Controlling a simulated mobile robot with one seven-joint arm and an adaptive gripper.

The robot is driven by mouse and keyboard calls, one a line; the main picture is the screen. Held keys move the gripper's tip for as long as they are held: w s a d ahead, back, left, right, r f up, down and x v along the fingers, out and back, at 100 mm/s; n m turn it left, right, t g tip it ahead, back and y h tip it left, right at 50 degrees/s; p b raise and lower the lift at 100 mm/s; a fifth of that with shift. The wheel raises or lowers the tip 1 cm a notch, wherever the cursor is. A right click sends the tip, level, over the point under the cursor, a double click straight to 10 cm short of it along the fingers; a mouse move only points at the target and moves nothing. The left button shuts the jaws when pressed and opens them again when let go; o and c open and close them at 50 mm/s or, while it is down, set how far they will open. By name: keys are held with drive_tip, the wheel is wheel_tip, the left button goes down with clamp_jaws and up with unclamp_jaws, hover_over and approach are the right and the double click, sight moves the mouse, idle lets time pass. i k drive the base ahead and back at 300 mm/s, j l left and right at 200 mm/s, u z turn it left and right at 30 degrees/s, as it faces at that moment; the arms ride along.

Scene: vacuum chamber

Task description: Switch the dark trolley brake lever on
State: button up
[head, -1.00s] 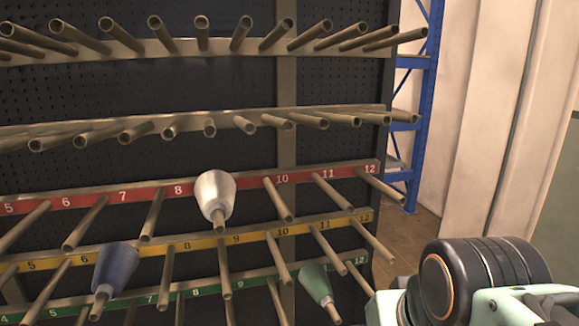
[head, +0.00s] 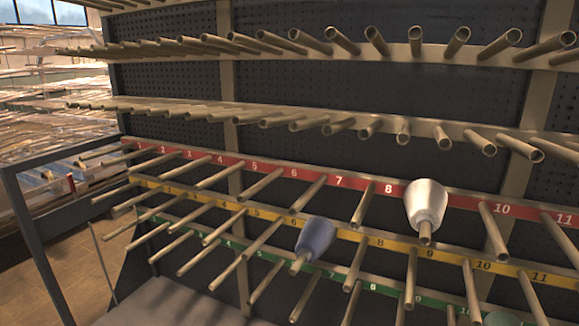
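I cannot make out a dark brake lever in the head view. A dark grey trolley-like frame (head: 38,235) with an upright post and a top bar stands at the left, beside the peg rack. A thin rod (head: 102,262) leans near its foot, and I cannot tell what it is. My gripper is not in view.
A dark rack with rows of metal pegs fills most of the view, with red (head: 315,177), yellow (head: 205,204) and green (head: 210,237) numbered strips. A white cone (head: 426,203) and a blue cone (head: 315,238) sit on pegs. Tiled floor (head: 60,285) shows at lower left.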

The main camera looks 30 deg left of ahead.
sight(70, 176)
drive_tip(key=j+u, duration=0.35)
drive_tip(key=k+j+u, duration=0.1)
drive_tip(key=j+u, duration=0.4)
drive_tip(key=j, duration=0.35)
drive_tip(key=j+u, duration=0.15)
drive_tip(key=j, duration=0.35)
drive_tip(key=i+j+u, duration=0.15)
drive_tip(key=j, duration=0.8)
drive_tip(key=i+j, duration=0.15)
drive_tip(key=j, duration=0.75)
drive_tip(key=i+j+u, duration=0.1)
drive_tip(key=j, duration=0.35)
drive_tip(key=i+j, duration=0.15)
drive_tip(key=j, duration=0.35)
drive_tip(key=i+j, duration=0.1)
drive_tip(key=j, duration=0.8)
drive_tip(key=i, duration=0.15)
